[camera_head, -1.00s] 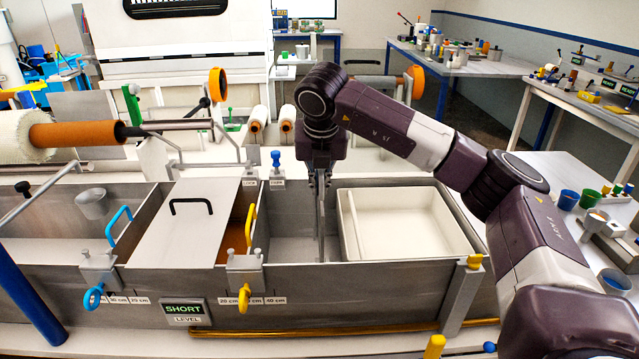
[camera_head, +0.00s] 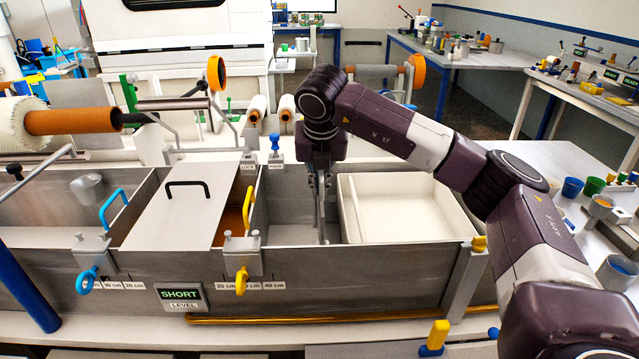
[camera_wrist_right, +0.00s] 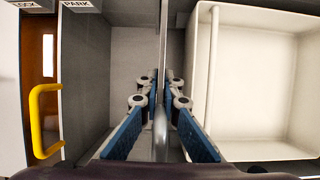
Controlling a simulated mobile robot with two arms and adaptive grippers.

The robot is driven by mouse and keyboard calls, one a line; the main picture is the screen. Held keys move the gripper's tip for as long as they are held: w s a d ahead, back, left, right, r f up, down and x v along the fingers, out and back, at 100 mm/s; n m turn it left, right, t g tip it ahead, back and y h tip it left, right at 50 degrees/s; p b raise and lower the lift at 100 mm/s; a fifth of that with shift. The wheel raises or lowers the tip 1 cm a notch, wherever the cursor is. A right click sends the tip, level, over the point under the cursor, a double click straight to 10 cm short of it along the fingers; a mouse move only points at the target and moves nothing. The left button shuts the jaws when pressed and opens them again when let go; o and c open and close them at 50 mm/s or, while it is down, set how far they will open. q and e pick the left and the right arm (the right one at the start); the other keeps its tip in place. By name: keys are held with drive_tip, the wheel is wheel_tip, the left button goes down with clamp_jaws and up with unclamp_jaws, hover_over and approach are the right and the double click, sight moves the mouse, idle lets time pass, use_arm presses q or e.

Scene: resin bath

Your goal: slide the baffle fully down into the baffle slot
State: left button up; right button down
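The baffle is a thin grey plate seen nearly edge-on (camera_head: 320,215). It stands upright across the grey bath, between the orange compartment and the white tray. My right gripper (camera_head: 320,178) comes down on it from above, and its fingers lie on both sides of the plate. In the right wrist view the baffle (camera_wrist_right: 162,45) runs as a narrow upright line between the blue-padded fingers (camera_wrist_right: 160,92), which close in on it. The slot and the baffle's lower edge are hidden, so I cannot tell its depth. My left gripper is not in view.
The white tray (camera_head: 345,235) sits in the bath right of the baffle. A yellow handle (camera_head: 250,212) stands left of it, with a grey lid (camera_head: 180,215) and blue handle (camera_head: 114,207) farther left. The bath's front wall (camera_head: 370,270) is near the baffle's front end.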

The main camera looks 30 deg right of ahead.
wheel_tip(320, 180, down, 8)
drive_tip(key=b, duration=0.6)
drive_tip(key=c, duration=2.1)
unclamp_jaws()
drive_tip(key=shift+f, duration=0.1)
drive_tip(key=shift+s, duration=0.1)
drive_tip(key=v, duration=0.8)
